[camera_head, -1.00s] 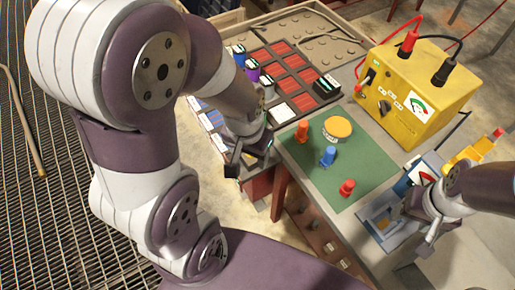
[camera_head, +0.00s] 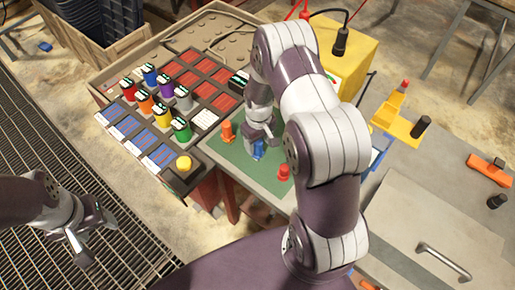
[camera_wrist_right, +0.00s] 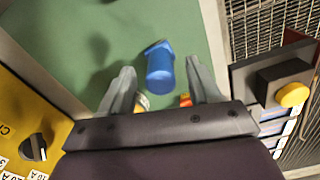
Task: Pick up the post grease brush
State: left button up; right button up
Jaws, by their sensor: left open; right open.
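On the green mat (camera_head: 222,165) stand an orange peg-like piece (camera_head: 227,132), a blue piece (camera_head: 259,150) and a red piece (camera_head: 284,172). None is plainly recognisable as the post grease brush. My right gripper (camera_head: 261,134) is over the mat at the blue piece, open. In the right wrist view the blue piece (camera_wrist_right: 160,72) shows between the two spread fingers, ahead of the palm; whether a finger touches it I cannot tell. Small orange and red bits show at the palm's edge. My left gripper (camera_head: 95,236) is open and empty above the floor grating.
A tray of colored cylinders (camera_head: 162,98) and red blocks stands left of the mat. A yellow box with a meter (camera_head: 345,55) is behind my right arm. A grey panel with a handle (camera_head: 443,262) and a yellow tool (camera_head: 397,118) lie to the right.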

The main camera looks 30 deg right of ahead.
notch_tip(320, 180, down, 3)
jog(key=shift+r, duration=0.2)
jog(key=c, duration=1.1)
pick_arm(q)
jog(key=shift+r, duration=0.35)
pick_arm(e)
jog(key=shift+r, duration=0.15)
